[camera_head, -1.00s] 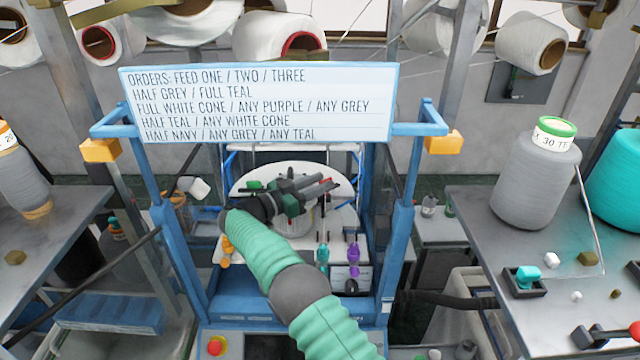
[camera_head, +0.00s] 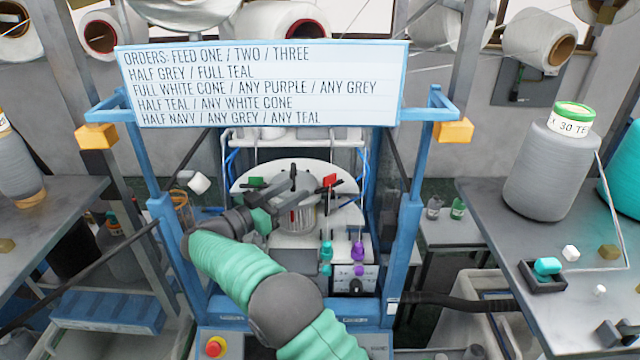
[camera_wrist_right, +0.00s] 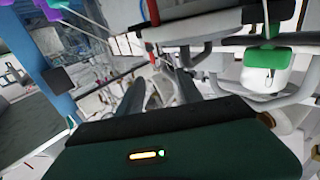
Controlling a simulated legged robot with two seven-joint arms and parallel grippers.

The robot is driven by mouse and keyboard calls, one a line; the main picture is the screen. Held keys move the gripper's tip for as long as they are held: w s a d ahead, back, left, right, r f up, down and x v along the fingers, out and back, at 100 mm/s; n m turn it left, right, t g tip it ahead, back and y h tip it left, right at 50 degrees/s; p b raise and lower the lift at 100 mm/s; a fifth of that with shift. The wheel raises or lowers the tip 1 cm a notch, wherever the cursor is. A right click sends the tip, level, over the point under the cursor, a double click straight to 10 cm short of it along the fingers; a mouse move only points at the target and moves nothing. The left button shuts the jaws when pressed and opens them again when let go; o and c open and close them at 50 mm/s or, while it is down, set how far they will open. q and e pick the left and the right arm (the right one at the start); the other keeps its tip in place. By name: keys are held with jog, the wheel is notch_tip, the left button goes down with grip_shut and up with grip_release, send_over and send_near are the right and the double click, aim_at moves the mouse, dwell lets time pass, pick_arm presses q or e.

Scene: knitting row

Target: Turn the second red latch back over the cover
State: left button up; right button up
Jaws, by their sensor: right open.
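The round pale plate (camera_head: 240,190) of the knitting machine carries a grey metal cylinder (camera_head: 304,218) in its middle. A red latch (camera_head: 330,180) shows right of the cylinder's top, on a dark arm, clear of my gripper. A smaller red piece (camera_head: 292,216) shows low on the cylinder's front. Which red piece is the second latch, and where the cover's edge lies, I cannot tell. My right gripper (camera_head: 279,200) is at the cylinder's left side, its fingers partly lost against dark parts. In the wrist view its two fingers (camera_wrist_right: 160,88) are apart, with nothing clearly held between them.
A green tab (camera_head: 255,182) sits at the plate's left; a green block (camera_wrist_right: 265,57) shows in the wrist view. Teal (camera_head: 326,255) and purple (camera_head: 357,252) parts stand at the front right. Blue posts (camera_head: 408,235) flank the machine. The orders board (camera_head: 262,84) hangs above.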

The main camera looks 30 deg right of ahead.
jog(key=s+a+n+t+y, duration=0.25)
jog(key=s+a+t, duration=0.2)
jog(key=s, duration=0.25)
jog(key=p, duration=0.8)
send_near(326, 182)
jog(key=shift+g+h, duration=0.25)
jog(key=x, duration=0.9)
jog(key=shift+w+d, duration=0.25)
jog(key=shift+w+d+f, duration=0.1)
jog(key=shift+w+d, duration=0.05)
jog(key=shift+d, duration=0.05)
pick_arm(q)
jog(key=w+v, duration=0.1)
jog(key=v, duration=0.6)
jog(key=shift+w+a+r, duration=0.35)
jog(key=shift+w+r, duration=0.05)
jog(key=shift+w, duration=0.05)
pick_arm(e)
jog(key=shift+w+f, duration=0.1)
pick_arm(q)
jog(key=shift+d, duration=0.1)
pick_arm(e)
grip_shut()
